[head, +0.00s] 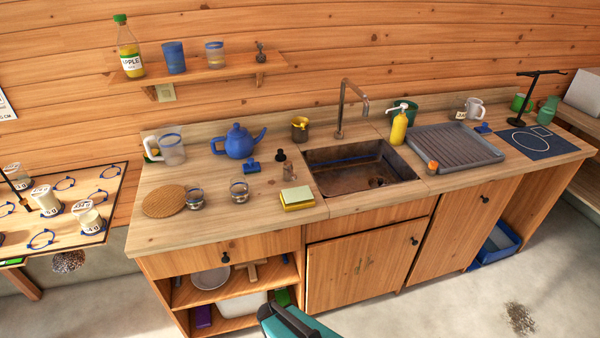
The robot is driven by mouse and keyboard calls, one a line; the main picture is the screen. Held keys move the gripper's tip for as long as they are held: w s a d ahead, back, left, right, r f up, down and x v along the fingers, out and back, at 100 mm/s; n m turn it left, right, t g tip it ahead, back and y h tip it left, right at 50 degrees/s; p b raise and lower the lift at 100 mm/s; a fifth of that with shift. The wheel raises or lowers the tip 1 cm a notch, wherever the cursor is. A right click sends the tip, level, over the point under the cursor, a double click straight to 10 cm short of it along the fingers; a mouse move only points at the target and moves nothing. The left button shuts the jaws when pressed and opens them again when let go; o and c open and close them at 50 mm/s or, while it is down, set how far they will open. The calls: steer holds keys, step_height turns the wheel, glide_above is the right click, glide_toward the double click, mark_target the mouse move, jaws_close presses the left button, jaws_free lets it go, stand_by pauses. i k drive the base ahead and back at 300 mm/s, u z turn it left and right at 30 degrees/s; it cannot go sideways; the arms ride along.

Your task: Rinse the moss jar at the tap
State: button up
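A moss-green jar (548,110) with a narrowed neck stands upright at the far right of the counter, behind a dark blue mat. I cannot confirm that it is the moss jar; a green mug (518,103) stands just left of it and a dark green cup (405,110) behind the sink. The tap (349,105) rises behind the brown sink (335,180), its spout over the basin. No water shows. A teal and dark part of my arm enters at the bottom middle, well in front of the counter. My gripper's fingers do not show.
A ribbed grey drainer (455,148) lies right of the sink; a yellow soap bottle (398,128) stands behind. Left of the sink are a yellow sponge (297,198), small glasses (239,190) and a blue teapot (238,142). Open floor lies before the cabinets.

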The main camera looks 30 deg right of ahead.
mark_target(288, 164)
steer(key=u, duration=0.45)
steer(key=k, duration=1.35)
steer(key=u, duration=0.8)
steer(key=i, duration=1.2)
steer(key=z, duration=0.1)
